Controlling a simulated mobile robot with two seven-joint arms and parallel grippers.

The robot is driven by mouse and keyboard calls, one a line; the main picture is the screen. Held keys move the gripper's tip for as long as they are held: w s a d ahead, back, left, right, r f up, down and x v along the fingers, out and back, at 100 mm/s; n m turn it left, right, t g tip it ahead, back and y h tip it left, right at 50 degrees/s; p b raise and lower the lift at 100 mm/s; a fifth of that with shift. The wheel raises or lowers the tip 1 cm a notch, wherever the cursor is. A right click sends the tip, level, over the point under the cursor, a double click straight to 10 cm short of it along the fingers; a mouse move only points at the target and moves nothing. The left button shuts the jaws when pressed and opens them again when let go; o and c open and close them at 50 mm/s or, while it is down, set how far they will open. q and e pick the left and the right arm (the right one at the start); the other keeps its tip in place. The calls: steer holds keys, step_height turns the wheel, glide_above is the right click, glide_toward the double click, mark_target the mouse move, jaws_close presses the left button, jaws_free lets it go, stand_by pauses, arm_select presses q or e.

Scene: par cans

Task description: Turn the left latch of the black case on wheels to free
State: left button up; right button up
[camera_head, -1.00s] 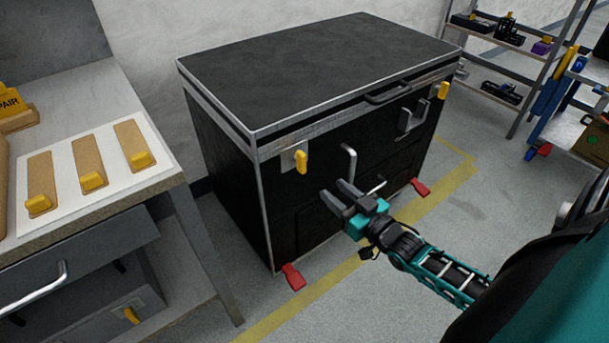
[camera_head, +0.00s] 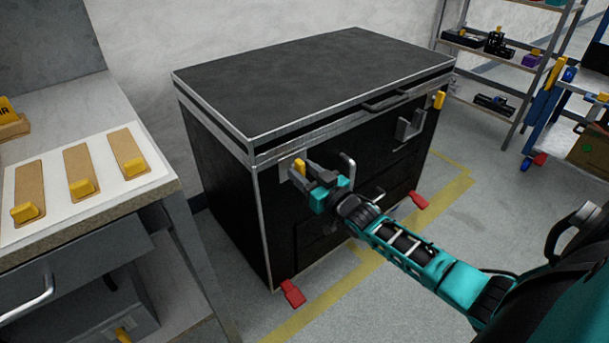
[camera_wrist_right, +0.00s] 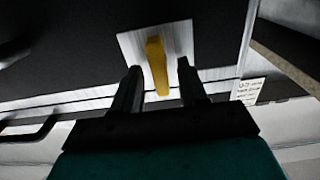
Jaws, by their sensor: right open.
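The black case (camera_head: 225,190) stands on the floor with its lid down. Its left latch (camera_head: 300,167) is a yellow handle on a pale plate near the upper left of the front face. The right wrist view shows this yellow latch (camera_wrist_right: 157,62) between my right gripper's two fingers. My right gripper (camera_head: 306,174) is open at the latch, one finger on each side. I cannot tell whether either finger touches it. The case's right latch (camera_head: 439,100), also yellow, sits at the upper right. My left gripper is not in view.
A workbench (camera_head: 110,212) with several yellow-handled pieces stands close on the left. Red pedals (camera_head: 292,293) stick out at the case's foot. Shelves (camera_head: 490,50) and a blue cart (camera_head: 548,115) stand at the back right. Floor in front is clear.

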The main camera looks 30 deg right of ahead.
steer(key=c, duration=0.3)
jaws_close()
